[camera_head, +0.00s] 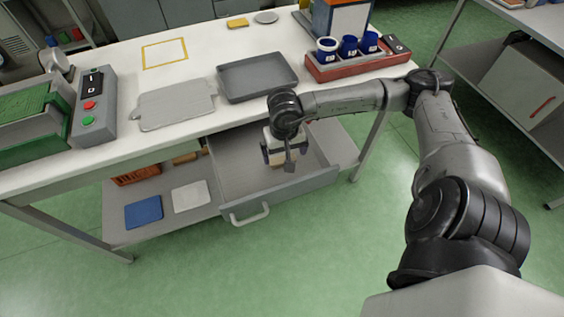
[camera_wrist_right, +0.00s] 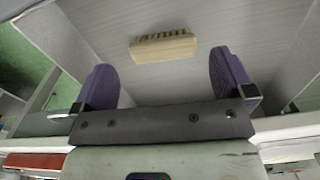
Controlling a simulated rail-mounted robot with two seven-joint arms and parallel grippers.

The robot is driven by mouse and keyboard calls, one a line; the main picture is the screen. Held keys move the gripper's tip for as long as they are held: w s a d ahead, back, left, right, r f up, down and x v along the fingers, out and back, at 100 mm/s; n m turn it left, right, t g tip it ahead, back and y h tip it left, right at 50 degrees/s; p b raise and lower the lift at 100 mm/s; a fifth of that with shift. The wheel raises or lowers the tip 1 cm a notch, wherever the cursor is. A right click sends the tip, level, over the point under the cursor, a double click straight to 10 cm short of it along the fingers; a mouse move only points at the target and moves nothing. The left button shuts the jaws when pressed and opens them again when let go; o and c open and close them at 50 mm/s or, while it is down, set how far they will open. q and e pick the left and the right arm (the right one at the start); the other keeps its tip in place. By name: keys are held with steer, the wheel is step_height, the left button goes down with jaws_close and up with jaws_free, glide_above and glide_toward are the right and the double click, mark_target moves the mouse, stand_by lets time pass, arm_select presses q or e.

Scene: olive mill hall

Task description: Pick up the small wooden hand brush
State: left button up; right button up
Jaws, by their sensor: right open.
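The small wooden hand brush (camera_wrist_right: 163,48) lies on the floor of the open drawer (camera_head: 235,168). In the wrist view it is a pale wooden block with dark bristles along its far edge. My right gripper (camera_head: 279,154) reaches down into the drawer over the brush and hides much of it in the head view. In the wrist view the two purple-padded fingers of my right gripper (camera_wrist_right: 164,70) are apart, with nothing between them. The brush shows beyond them, roughly midway across the gap. My left gripper is not in view.
The drawer walls and front handle (camera_head: 250,214) surround the gripper. Above is the white worktable (camera_head: 190,60) with a grey tray (camera_head: 258,77), a grey board (camera_head: 174,105) and a red rack of blue cups (camera_head: 355,66). A lower shelf (camera_head: 170,222) lies left of the drawer.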

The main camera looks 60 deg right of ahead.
mark_target(282, 162)
steer(key=shift+f, duration=0.8)
step_height(282, 162, down, 4)
steer(key=shift+w+f+b, duration=0.1)
steer(key=shift+f+b, duration=0.15)
steer(key=shift+b, duration=0.7)
steer(key=shift+c, duration=0.5)
steer(key=c, duration=0.5)
steer(key=shift+c, duration=0.2)
steer(key=shift+r, duration=0.1)
